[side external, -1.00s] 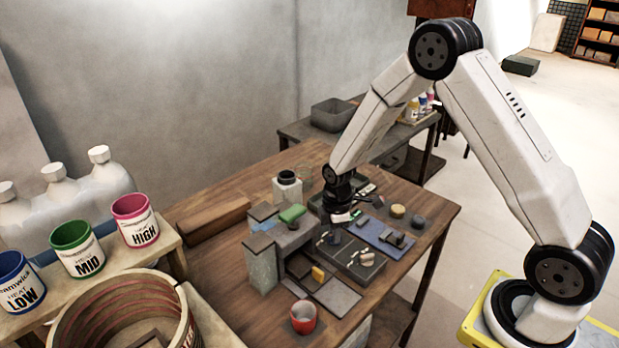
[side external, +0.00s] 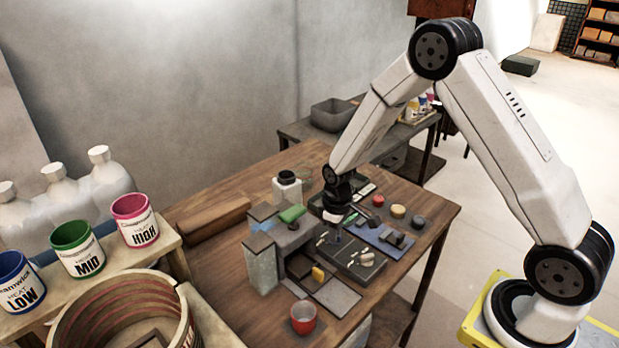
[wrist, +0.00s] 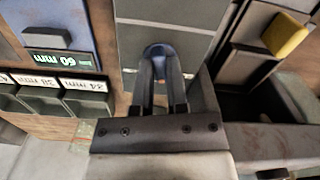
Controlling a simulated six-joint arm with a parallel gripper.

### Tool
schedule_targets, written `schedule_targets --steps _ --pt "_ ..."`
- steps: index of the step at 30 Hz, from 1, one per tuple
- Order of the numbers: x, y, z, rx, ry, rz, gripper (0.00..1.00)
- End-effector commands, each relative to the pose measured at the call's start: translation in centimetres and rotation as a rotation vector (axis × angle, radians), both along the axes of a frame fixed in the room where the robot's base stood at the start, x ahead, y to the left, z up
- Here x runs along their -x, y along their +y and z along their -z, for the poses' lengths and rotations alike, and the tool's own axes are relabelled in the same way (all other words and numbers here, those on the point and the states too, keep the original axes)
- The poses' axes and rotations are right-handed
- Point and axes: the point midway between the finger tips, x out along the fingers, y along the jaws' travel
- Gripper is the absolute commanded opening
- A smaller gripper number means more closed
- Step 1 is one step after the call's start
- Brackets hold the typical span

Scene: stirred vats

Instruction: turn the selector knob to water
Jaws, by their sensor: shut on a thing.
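My gripper (wrist: 160,85) is shut on a dark blue, round-topped selector knob (wrist: 158,50) in the wrist view. The knob stands on a grey panel (wrist: 195,45), and the two dark fingers lie along its sides. In the side view, my gripper (side external: 338,222) points down over the panel (side external: 357,266) on the wooden table. There the wrist and fingers largely hide the knob. The knob's pointer and the marking for water cannot be read in either view.
A yellow block (side external: 318,273) is on the left of the panel. A blue plate (side external: 373,232) with dark pieces lies on its right. Red and yellow round buttons (side external: 397,211) stand behind that. A red cup (side external: 303,316) stands at the table's front, and a green block (side external: 291,213) sits at left.

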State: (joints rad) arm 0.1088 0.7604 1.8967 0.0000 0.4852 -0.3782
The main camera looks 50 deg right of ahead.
Motion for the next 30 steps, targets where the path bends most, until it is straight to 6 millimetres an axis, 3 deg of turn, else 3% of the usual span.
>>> schedule_targets --steps 12,28,29,30 --pt "-0.14 0.03 -0.06 0.0 -0.004 0.239 0.0" --pt "-0.16 0.02 -0.06 0.0 -0.005 0.27 0.0" --pt "-0.16 0.02 -0.07 0.0 -0.005 0.27 0.24" --pt "-0.16 0.02 -0.07 0.0 -0.005 0.27 0.37"
